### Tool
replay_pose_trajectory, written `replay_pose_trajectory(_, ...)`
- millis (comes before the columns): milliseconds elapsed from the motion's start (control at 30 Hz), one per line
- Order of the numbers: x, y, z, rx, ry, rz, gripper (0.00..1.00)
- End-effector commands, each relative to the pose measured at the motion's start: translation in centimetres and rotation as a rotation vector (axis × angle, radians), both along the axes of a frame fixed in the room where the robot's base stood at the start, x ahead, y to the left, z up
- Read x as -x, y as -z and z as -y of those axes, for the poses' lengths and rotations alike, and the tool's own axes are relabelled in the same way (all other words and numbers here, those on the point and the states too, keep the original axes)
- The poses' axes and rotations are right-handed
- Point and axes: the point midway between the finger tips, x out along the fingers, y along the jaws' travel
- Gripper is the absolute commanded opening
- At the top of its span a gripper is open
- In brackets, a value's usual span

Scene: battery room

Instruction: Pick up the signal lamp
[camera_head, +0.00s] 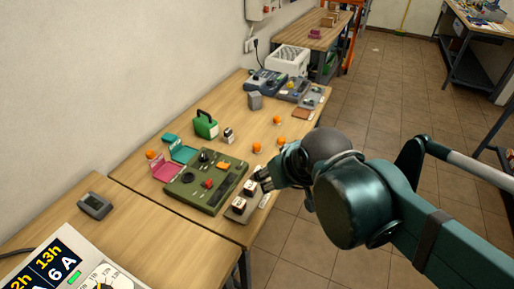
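A green box-shaped object with a dark carrying handle, which looks like the signal lamp (206,125), stands upright on the wooden table near the wall. No held object is visible.
A green control panel (186,194) and small white-topped blocks (240,205) lie near my gripper. Orange round pieces (257,147) sit between lamp and table edge. Devices and a white crate (288,60) stand farther back.

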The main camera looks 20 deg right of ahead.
Motion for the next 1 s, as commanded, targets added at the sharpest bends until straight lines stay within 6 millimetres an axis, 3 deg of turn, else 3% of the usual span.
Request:
replay_pose_trajectory(500, -5.7, -2.9, 0.6, 0.151, -0.236, -0.100, 0.41)
replay_pose_trajectory(1000, -11.9, -3.9, 1.4, 0.278, -0.494, -0.200, 0.41)
